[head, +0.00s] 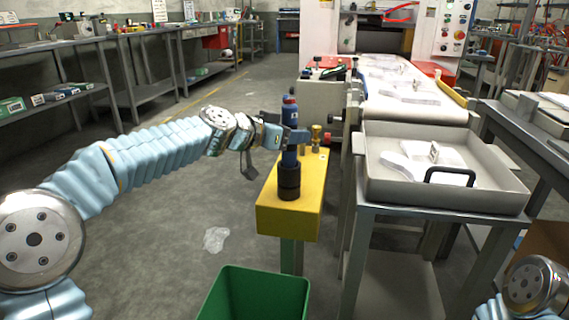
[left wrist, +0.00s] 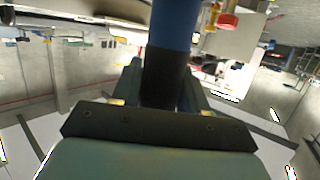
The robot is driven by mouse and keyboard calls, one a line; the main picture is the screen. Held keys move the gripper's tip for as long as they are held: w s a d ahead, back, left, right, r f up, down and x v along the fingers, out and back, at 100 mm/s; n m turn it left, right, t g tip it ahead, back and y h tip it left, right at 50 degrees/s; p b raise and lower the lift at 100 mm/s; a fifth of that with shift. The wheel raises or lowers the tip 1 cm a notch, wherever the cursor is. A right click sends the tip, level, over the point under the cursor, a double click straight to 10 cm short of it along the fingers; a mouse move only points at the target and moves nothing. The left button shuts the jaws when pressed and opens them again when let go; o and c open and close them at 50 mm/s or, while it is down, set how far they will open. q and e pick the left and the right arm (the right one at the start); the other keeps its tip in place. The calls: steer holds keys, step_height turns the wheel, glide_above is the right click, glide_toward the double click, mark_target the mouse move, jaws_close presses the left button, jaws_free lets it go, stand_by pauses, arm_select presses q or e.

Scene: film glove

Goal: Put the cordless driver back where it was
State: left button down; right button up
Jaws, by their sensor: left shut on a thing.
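The cordless driver (head: 290,157) is a slim blue tool with a dark lower end, held upright over the yellow stand (head: 268,217). My left gripper (head: 288,136) is shut on its upper part, reaching in from the left. The driver's dark end appears at or just above the stand's top; I cannot tell whether it touches. In the left wrist view the driver (left wrist: 172,30) rises between the fingers (left wrist: 160,92), blue above and black below. My right gripper is out of view; only part of my right arm shows at the lower right.
Small brass fittings (head: 316,137) stand at the back of the yellow stand. A green bin (head: 255,298) is on the floor in front. A grey tray (head: 440,196) with white pieces sits on a metal table to the right. The floor on the left is mostly open.

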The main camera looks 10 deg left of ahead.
mark_target(292, 149)
arm_select(q)
steer(key=shift+f+b, duration=0.8)
steer(key=shift+f, duration=1.4)
steer(key=c, duration=1)
jaws_free()
steer(key=shift+f, duration=0.1)
steer(key=shift+c, duration=0.2)
steer(key=o, duration=0.5)
steer(key=shift+c, duration=0.2)
steer(key=shift+r, duration=0.25)
steer(key=b+v, duration=0.3)
steer(key=v, duration=0.9)
